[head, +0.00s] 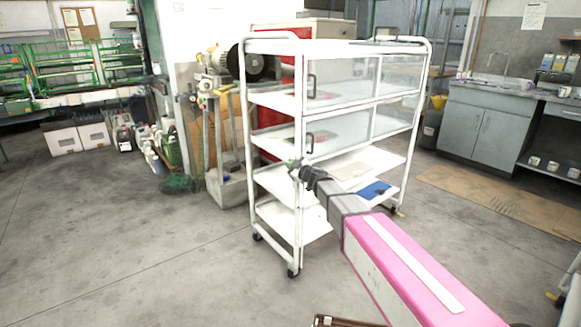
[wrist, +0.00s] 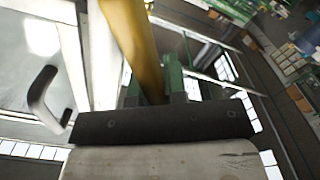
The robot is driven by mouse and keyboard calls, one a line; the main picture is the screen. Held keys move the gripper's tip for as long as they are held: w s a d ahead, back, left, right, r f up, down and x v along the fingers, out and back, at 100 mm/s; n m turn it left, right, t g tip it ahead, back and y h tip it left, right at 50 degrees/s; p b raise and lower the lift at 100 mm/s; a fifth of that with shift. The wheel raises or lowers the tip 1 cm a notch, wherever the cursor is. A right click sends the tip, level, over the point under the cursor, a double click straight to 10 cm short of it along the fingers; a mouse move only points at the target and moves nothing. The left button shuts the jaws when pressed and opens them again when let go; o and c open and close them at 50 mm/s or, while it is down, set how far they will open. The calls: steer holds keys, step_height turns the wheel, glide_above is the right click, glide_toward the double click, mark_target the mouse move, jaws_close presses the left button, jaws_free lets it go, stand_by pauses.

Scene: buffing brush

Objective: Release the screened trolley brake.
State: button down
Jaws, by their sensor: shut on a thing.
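The screened trolley (head: 297,120) is a white-framed rack with several shelves, clear panels around its upper levels and dark handles. It stands upright on dark casters. Small yellow parts (head: 398,212) show low at its right rear caster. My gripper (head: 295,165) is at the trolley's near post, at mid height, beside the lower open shelves. In the wrist view, its green fingers (wrist: 162,92) are shut on a yellow bar (wrist: 139,45), close beside a white post (wrist: 103,62). A dark trolley handle (wrist: 42,95) is at left. I cannot tell whether the bar is the brake lever.
A blue item (head: 375,189) lies on a lower shelf. A red cabinet (head: 272,112) stands behind the trolley. A cardboard sheet (head: 500,203) lies on the floor at right, before a grey sink counter (head: 487,125). The floor at left front is clear.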

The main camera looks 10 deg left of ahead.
steer(key=c, duration=1.2)
jaws_free()
steer(key=shift+o, duration=0.2)
steer(key=shift+d, duration=0.1)
steer(key=v, duration=1)
steer(key=shift+s+d, duration=0.2)
steer(key=shift+d, duration=0.05)
